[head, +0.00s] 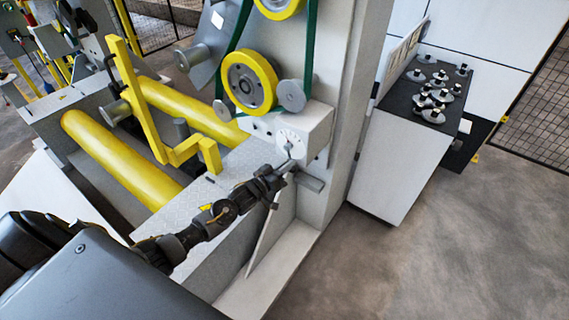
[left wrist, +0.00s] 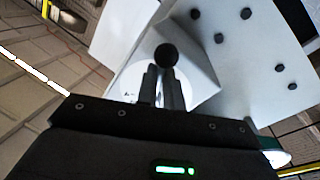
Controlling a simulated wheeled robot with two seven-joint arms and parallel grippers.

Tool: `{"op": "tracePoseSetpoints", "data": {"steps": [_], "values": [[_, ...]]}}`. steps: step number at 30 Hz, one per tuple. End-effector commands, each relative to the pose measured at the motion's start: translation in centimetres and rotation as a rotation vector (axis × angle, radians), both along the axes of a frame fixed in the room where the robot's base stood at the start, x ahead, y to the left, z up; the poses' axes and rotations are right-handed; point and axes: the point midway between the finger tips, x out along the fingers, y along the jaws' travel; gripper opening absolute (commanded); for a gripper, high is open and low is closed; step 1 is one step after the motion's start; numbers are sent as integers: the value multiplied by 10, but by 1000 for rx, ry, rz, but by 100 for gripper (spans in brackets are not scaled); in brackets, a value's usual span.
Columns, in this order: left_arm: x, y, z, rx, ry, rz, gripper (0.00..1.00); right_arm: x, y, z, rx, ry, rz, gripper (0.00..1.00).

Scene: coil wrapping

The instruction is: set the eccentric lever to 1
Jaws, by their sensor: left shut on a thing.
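The eccentric lever (head: 289,151) is a small, thin lever on a round white dial (head: 289,137), set in the light grey block on the machine's post. The dial's marks are too small to read. My left gripper (head: 285,166) reaches up from the lower left and is shut on the lever. In the left wrist view the lever's round black knob (left wrist: 166,55) shows just beyond the closed fingers (left wrist: 163,86), with the white dial (left wrist: 200,88) behind. The fingers hide part of the lever. My right gripper is in neither view.
A yellow pulley (head: 249,83) with a green belt (head: 311,45) is just above the dial. Yellow rollers (head: 120,160) and a yellow bent arm (head: 140,95) lie to the left. A cabinet (head: 395,165) with several dark-knobbed parts stands right. Floor at lower right is clear.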

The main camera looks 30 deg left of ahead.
Motion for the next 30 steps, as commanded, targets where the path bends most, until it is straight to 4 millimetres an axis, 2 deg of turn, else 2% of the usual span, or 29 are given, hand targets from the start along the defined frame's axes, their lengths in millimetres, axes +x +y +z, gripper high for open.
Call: {"op": "tracePoseSetpoints", "data": {"steps": [5,6,11,19,22,26,30], "values": [[0,0,1,2,-2,0,0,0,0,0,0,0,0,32],[0,0,0,3,-1,-1,10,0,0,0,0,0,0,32],[0,0,0,4,-2,-1,31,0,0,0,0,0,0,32],[0,0,0,4,-1,-1,31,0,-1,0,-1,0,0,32],[-6,2,-2,4,0,-1,31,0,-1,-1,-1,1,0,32],[-25,9,-4,6,1,-1,31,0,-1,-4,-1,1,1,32],[-53,18,-7,5,2,-1,31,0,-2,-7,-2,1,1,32]]}}
